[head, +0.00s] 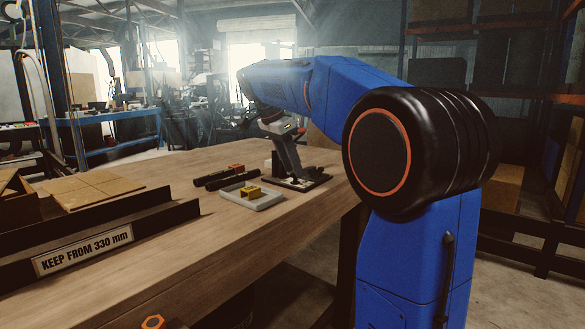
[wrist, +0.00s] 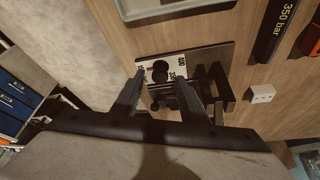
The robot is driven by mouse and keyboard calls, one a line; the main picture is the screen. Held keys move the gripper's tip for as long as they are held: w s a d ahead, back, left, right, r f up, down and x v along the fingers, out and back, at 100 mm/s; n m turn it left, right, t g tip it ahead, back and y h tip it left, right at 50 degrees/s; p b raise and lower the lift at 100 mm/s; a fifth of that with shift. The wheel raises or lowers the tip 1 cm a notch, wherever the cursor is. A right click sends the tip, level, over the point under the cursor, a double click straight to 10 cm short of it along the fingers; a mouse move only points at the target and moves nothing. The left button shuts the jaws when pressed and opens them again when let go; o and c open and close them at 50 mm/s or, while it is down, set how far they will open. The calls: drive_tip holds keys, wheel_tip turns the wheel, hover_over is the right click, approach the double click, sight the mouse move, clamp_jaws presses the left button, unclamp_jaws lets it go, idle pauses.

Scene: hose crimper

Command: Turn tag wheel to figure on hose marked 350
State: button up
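In the wrist view a small dial unit lies on the wooden bench, with a white figure plate (wrist: 177,63) and a round black knob (wrist: 160,70), which I take for the tag wheel. Black figures stand around the knob, too small to read surely. A black hose (wrist: 281,28) marked "350 bar" lies at the top right. My gripper (wrist: 160,80) is open; its fingertips are on either side of the knob, and contact cannot be told. In the head view my gripper (head: 287,150) is over the black base plate (head: 318,181), which hides little of the bench.
A grey tray (head: 266,203) with a yellow block (head: 250,191) is left of the base plate. Two dark hoses (head: 212,176) lie behind it. A white block (wrist: 261,93) is near the unit.

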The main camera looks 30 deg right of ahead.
drive_tip(key=shift+d+f, duration=0.15)
drive_tip(key=shift+f, duration=0.3)
clamp_jaws()
